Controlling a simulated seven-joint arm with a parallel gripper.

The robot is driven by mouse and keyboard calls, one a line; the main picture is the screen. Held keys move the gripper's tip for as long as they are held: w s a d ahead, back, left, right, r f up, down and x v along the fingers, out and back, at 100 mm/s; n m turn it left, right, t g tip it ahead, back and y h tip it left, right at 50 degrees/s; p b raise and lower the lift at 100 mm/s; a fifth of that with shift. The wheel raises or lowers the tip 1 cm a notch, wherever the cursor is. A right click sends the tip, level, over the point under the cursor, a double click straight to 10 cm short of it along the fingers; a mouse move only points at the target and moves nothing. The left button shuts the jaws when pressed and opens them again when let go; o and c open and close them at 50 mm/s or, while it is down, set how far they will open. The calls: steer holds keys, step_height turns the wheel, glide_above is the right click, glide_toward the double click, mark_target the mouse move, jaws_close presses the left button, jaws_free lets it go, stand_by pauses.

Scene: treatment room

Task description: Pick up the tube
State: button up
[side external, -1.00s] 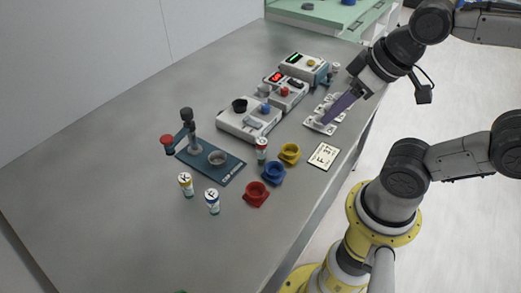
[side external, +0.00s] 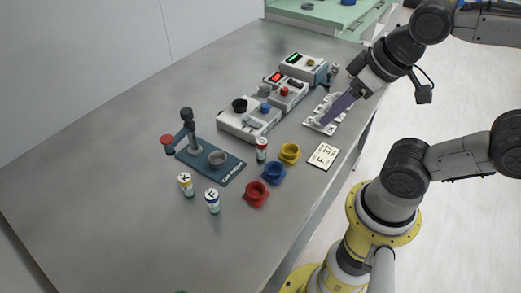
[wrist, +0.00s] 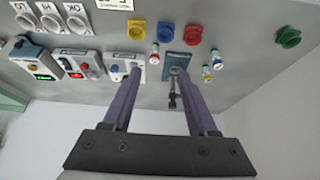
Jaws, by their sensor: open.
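Several small white labelled tubes stand upright on the bench. In the side view one is marked K (side external: 186,184), one is marked F (side external: 212,201), and a red-banded tube (side external: 262,149) stands near the coloured holders. Three tubes also show in the wrist view: one red-banded (wrist: 154,54), two others at right (wrist: 206,73) (wrist: 217,59). I cannot tell which is the task's tube. My gripper (side external: 326,119) is over the white rack (side external: 311,125) at the bench's right side. In the wrist view my gripper (wrist: 158,73) has its purple fingers apart, with nothing held between them.
Yellow (side external: 289,153), blue (side external: 272,172) and red (side external: 256,193) holders stand near a lettered card (side external: 323,156). A blue-based stand (side external: 228,175) carries a cup. Several white devices (side external: 249,121) line the back. The bench's left part (side external: 90,190) is clear.

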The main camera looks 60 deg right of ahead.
steer(key=shift+o, duration=0.9)
steer(key=w+r+n+g, duration=0.1)
steer(key=w+r+n, duration=0.35)
steer(key=n, duration=0.75)
steer(key=n+g, duration=0.4)
steer(key=n, duration=0.3)
glide_above(261, 142)
step_height(261, 142, down, 10)
steer(key=r, duration=0.1)
steer(key=shift+g, duration=0.3)
step_height(261, 142, down, 10)
steer(key=shift+d+f, duration=0.1)
steer(key=shift+f, duration=3.15)
